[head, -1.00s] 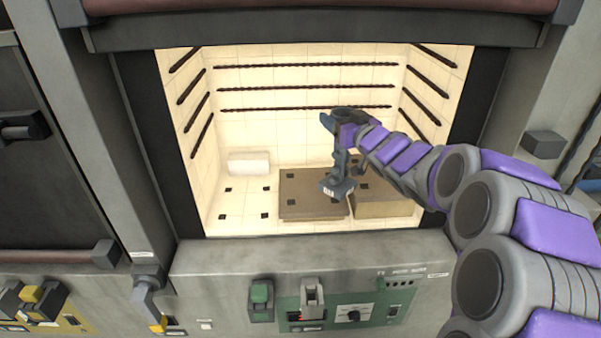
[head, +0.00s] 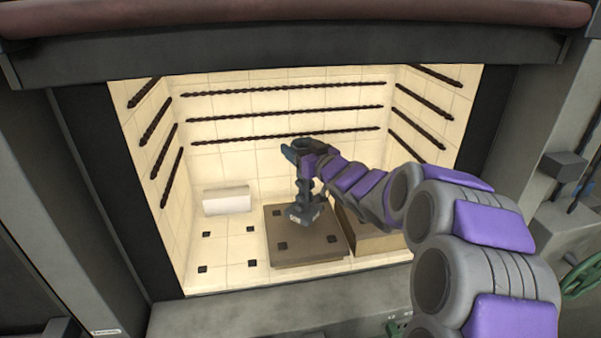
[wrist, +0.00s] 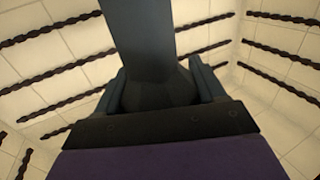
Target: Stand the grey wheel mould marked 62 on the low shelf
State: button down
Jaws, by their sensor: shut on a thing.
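My gripper (head: 296,153) is inside the kiln chamber, shut on the grey mould (head: 305,214). The mould hangs below it and shows a small white label, too small to read. It is in front of the middle of the left brown slab (head: 308,260), which looks like the low shelf; I cannot tell whether it touches. In the wrist view, my two fingers (wrist: 160,90) flank a dark grey piece of the mould (wrist: 138,42) that runs up out of the picture. The mould hides part of the slab top.
A second, higher-looking brown block (head: 372,240) stands right of the slab, partly behind my arm. A white brick (head: 227,201) lies at the back left. The floor left of the slab is bare with dark squares. Dark rods (head: 285,115) line the walls.

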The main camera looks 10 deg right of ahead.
aim_at(304, 181)
jog(key=shift+a+f, duration=0.5)
jog(key=shift+a, duration=0.05)
jog(key=f+b, duration=0.1)
jog(key=f, duration=0.2)
jog(key=shift+d, duration=0.2)
jog(key=shift+s+d, duration=0.1)
jog(key=shift+d, duration=0.3)
jog(key=shift+c, duration=2.3)
grip_release()
jog(key=shift+a+f, duration=0.1)
jog(key=shift+a, duration=0.05)
jog(key=o, duration=0.4)
jog(key=shift+a, duration=0.35)
jog(key=shift+c, duration=0.2)
jog(key=shift+d, duration=0.1)
